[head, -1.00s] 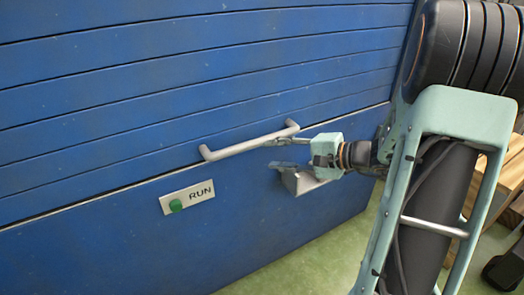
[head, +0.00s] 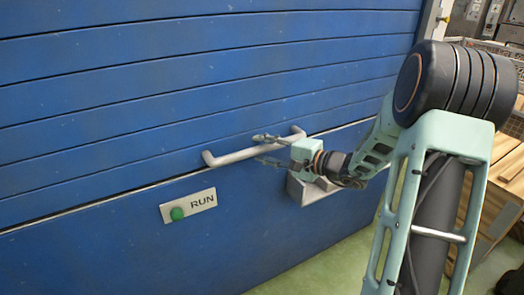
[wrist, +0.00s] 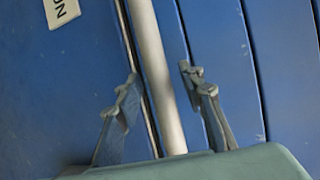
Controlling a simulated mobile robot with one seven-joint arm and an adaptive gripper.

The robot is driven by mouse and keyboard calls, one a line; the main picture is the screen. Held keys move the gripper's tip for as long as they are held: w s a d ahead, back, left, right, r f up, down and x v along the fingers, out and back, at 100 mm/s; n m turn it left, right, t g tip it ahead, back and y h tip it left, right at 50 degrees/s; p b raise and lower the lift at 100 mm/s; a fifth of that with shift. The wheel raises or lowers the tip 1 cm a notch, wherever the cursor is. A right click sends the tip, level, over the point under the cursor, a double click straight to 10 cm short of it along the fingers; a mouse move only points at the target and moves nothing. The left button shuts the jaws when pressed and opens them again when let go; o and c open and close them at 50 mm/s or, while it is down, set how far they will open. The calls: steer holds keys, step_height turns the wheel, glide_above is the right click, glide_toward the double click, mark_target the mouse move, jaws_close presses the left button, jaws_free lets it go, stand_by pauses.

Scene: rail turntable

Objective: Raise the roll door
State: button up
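The blue roll door (head: 200,85) has horizontal slats and fills most of the head view. Its grey bar handle (head: 235,156) sits low on the slatted part, just above a pale seam. My gripper (head: 264,150) is at the right part of the handle, with one finger above the bar and one below. In the wrist view the handle (wrist: 150,60) runs between the two spread fingers of my gripper (wrist: 160,95), with a gap visible beside each fingertip. The gripper is open and holds nothing.
A RUN plate (head: 202,202) with a green button (head: 177,214) is on the blue panel below the handle. Stacked wood (head: 495,210) stands at the right beside my arm. Green floor (head: 330,270) shows at the bottom.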

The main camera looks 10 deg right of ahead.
steer(key=shift+w+a+f, duration=0.1)
steer(key=shift+w+a, duration=0.1)
jaws_close()
stand_by(0.4)
